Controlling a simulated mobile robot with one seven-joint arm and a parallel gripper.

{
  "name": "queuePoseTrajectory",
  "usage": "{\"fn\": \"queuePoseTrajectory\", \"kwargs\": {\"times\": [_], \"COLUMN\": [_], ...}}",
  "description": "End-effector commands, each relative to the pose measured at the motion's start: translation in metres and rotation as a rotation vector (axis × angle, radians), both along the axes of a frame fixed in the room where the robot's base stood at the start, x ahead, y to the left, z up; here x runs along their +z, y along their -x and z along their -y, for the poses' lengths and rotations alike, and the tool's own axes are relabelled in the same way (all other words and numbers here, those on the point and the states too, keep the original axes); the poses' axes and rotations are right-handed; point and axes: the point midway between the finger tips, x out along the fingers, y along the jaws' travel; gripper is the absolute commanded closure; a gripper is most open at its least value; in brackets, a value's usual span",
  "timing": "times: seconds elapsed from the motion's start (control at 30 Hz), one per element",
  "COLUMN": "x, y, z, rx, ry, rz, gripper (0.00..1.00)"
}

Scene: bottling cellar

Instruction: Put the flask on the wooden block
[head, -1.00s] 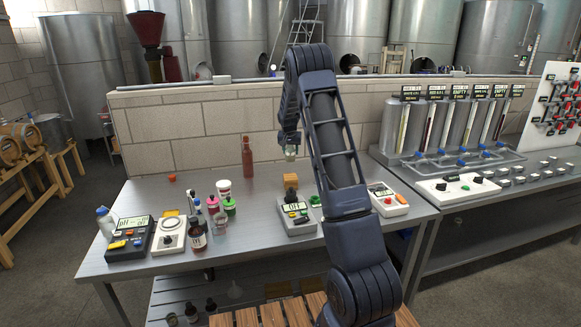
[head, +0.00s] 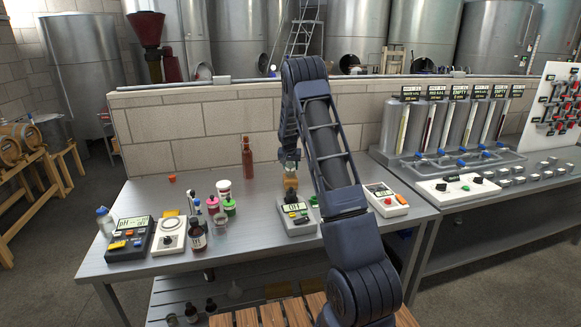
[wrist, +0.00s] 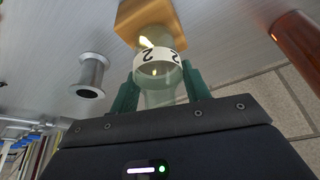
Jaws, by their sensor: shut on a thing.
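The flask is clear glass with a white band marked 2 (wrist: 158,58). My gripper (wrist: 160,82) is shut on it, with one green finger on each side of the glass. The wooden block (wrist: 142,14) shows just past the flask's far end in the wrist view. In the head view, the flask and my gripper (head: 290,163) are right over the block (head: 291,186), which stands on the steel bench (head: 170,195). I cannot tell whether the flask's base touches the block.
A grey meter with a display (head: 297,217) stands just in front of the block. A tall reddish bottle (head: 247,160) stands behind to the left. A metal spool-shaped piece (wrist: 90,76) is near the block in the wrist view. Several small bottles and jars crowd the left side.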

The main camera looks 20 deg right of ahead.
Motion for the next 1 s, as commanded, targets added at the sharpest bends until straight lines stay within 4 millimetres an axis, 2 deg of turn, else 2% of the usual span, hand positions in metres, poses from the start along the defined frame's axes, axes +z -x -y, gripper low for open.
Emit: {"fn": "queuePoseTrajectory", "kwargs": {"times": [0.13,0.17,0.27,0.67,0.87,1.0], "x": [-0.003,-0.003,-0.003,0.004,0.032,0.058], "y": [0.000,0.000,0.000,0.001,0.011,0.021], "z": [0.000,0.000,0.000,-0.001,-0.005,-0.010], "rx": [0.000,0.000,0.000,0.000,0.000,0.002], "ry": [0.000,0.000,0.000,0.000,0.000,0.000], "rz": [0.000,0.000,0.000,0.001,0.002,0.003], "gripper": [0.80,0.49,0.31,0.31,0.31,0.31]}}
